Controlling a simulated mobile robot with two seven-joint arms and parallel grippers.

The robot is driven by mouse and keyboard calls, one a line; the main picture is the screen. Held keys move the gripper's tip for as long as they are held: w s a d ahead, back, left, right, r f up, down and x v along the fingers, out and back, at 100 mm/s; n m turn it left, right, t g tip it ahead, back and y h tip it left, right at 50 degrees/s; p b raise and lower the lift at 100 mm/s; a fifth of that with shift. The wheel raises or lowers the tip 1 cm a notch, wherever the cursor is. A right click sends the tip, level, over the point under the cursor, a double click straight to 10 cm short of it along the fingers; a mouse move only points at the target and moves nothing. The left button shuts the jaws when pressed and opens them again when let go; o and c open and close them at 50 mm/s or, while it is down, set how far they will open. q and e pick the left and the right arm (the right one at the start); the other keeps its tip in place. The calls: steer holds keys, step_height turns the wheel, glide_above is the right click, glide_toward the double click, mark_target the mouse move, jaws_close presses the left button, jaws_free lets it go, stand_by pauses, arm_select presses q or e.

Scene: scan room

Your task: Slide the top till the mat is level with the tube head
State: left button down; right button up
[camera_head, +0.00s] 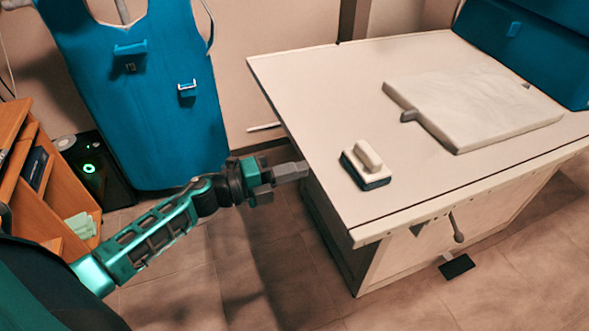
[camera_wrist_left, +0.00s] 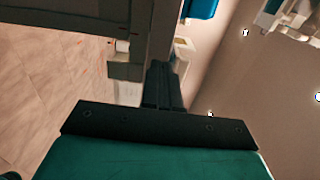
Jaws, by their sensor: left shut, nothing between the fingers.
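The table top (camera_head: 330,95) is a pale slab on a white cabinet base (camera_head: 390,265). The mat (camera_head: 475,105), a white rectangular pad with a grey tab at its left, lies flat towards the right of the top. My left gripper (camera_head: 303,170) is shut and empty. Its tip is at the left edge of the top; whether it touches the edge I cannot tell. In the left wrist view the dark gripper (camera_wrist_left: 162,85) shows in the middle. I cannot make out a tube head for sure. My right gripper is not in view.
A white block with a handle and dark green base (camera_head: 368,165) stands on the top near its front left. A blue bulky thing (camera_head: 530,45) is at the back right. A dark pedal (camera_head: 457,266) lies on the floor.

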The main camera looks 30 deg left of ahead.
arm_select(q)
steer(key=b, duration=0.2)
glide_toward(374, 146)
steer(key=x, duration=0.8)
steer(key=shift+w+d+f, duration=0.25)
steer(key=shift+f, duration=0.15)
steer(key=shift+w+d, duration=0.45)
steer(key=shift+w, duration=0.05)
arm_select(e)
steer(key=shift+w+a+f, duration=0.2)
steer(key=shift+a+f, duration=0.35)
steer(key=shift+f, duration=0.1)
arm_select(q)
steer(key=shift+a, duration=0.1)
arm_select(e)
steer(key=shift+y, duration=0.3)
